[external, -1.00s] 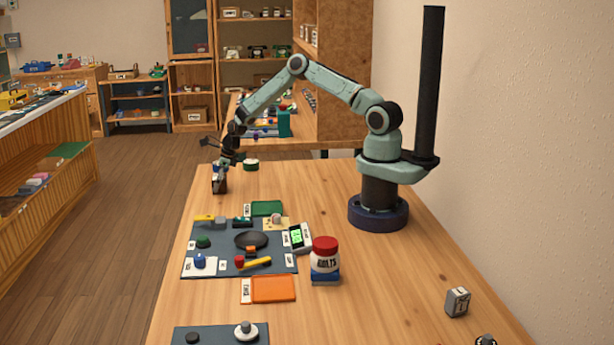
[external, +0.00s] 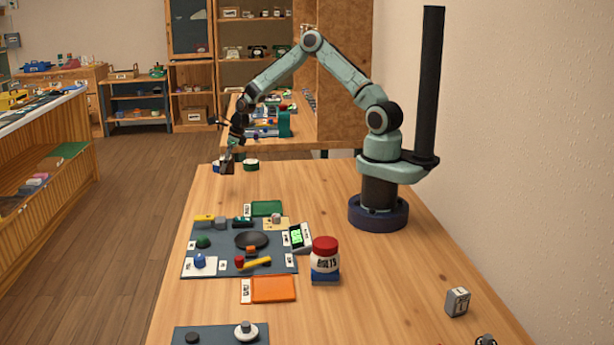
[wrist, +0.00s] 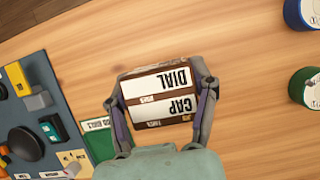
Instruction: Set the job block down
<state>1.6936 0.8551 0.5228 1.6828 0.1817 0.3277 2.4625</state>
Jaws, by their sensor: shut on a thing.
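The job block (wrist: 160,95) is dark brown with white label strips reading DIAL and CAP. In the wrist view it sits between both fingers of my gripper (wrist: 158,100), which is shut on it. In the external view my gripper (external: 231,153) points down near the far left end of the table, with the small dark block (external: 227,168) at its tip. The block appears to be held above the wooden table top (external: 320,195). Its underside is hidden from the wrist camera.
A blue-sided tin and a green tin (external: 251,165) stand near the far edge; they show in the wrist view as the blue tin (wrist: 303,12) and green tin (wrist: 306,88). The grey mat (external: 215,270) holds several parts, with a green tray (external: 267,208) beyond. Bare wood lies between.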

